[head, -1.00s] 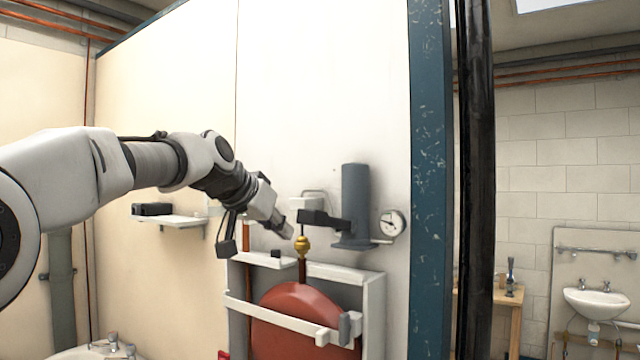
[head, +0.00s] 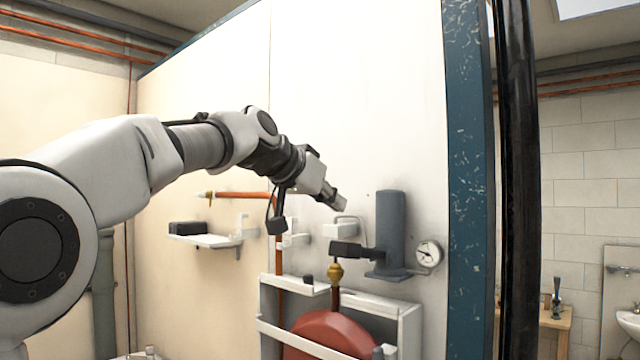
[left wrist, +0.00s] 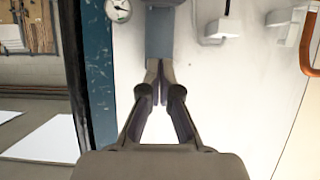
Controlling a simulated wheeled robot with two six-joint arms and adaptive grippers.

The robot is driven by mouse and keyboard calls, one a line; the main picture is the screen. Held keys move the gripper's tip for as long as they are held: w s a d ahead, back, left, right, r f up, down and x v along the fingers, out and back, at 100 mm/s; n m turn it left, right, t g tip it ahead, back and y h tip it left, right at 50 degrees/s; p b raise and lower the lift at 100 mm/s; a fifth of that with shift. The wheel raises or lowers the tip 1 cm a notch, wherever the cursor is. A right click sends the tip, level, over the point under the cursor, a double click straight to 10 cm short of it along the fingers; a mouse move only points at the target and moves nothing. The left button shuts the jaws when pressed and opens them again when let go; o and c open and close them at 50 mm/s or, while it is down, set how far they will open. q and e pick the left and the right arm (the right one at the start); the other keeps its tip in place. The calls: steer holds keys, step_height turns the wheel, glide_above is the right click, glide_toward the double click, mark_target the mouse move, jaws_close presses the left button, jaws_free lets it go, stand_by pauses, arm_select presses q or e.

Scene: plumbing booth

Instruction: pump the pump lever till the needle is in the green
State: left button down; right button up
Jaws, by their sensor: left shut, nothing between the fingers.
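The pump is a dark grey cylinder (head: 391,230) on a flat foot against the white wall. A dark bar with a blocky end, the pump lever (head: 346,248), sticks out to its left, roughly level. The round white gauge (head: 428,254) sits right of the pump and shows at the top of the left wrist view (left wrist: 117,9); its needle is too small to read against the green. My left gripper (head: 341,204) is shut and empty, above the lever and apart from it. In the left wrist view its fingertips (left wrist: 159,68) point toward the grey pump. My right gripper is out of view.
Below the lever are a brass fitting (head: 335,272) and a white frame (head: 384,305) around a red round tank (head: 325,335). A small shelf (head: 206,241) with a black box is on the left wall. A blue post (head: 468,180) bounds the panel at right.

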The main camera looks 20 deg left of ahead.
mark_target(362, 251)
arm_select(q)
steer(key=p+x, duration=0.1)
steer(key=x, duration=0.2)
steer(key=shift+w, duration=0.4)
steer(key=f, duration=0.3)
steer(key=shift+s+f, duration=0.1)
steer(key=shift+s, duration=0.25)
steer(key=shift+s+a+f, duration=0.15)
steer(key=shift+s+f, duration=0.25)
steer(key=shift+w, duration=0.15)
